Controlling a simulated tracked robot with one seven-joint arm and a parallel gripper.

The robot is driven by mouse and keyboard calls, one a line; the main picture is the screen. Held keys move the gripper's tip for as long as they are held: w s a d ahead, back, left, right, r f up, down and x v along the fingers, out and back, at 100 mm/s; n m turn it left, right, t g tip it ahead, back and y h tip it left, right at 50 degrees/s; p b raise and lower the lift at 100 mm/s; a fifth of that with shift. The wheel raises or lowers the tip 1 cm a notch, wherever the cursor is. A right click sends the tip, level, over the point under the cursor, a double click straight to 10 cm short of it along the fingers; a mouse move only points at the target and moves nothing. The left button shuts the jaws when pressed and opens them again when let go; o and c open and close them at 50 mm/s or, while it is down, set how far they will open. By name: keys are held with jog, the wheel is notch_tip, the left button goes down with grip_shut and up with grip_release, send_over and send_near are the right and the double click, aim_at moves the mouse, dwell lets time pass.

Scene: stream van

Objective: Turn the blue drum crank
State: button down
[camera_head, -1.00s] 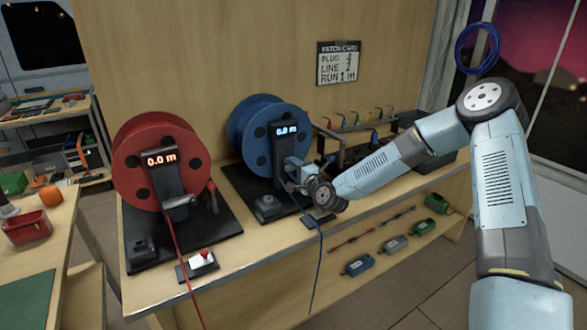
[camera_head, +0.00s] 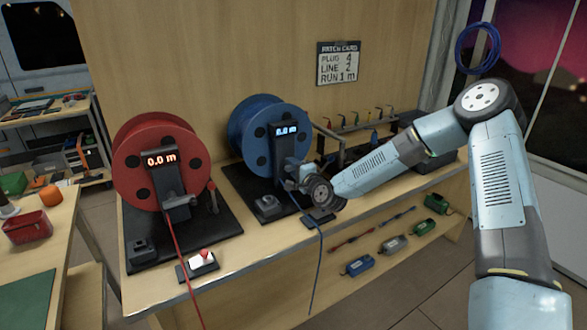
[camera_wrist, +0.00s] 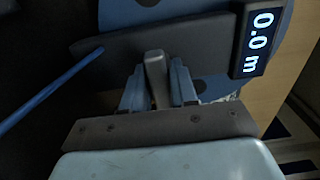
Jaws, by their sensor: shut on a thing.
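The blue drum (camera_head: 250,118) stands upright on a dark base on the bench, behind a dark post whose display (camera_head: 286,131) reads 0.0 m. The wrist view shows this display (camera_wrist: 261,38) sideways, also at 0.0 m. My gripper (camera_head: 292,172) is at the front of the blue drum's post. In the wrist view its two fingers (camera_wrist: 158,88) are closed on a grey upright handle, the crank handle (camera_wrist: 155,72). The rest of the crank is mostly hidden by the gripper and wrist. A blue cable (camera_wrist: 45,90) runs off to the left in the wrist view.
A red drum (camera_head: 150,150) with its own crank (camera_head: 212,196) and a 0.0 m display stands to the left. A rack of coloured plugs (camera_head: 360,118) is right of the blue drum, behind my arm.

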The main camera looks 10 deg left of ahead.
jog(key=shift+s+f+n, duration=0.1)
jog(key=shift+f+n, duration=0.05)
jog(key=shift+n, duration=0.45)
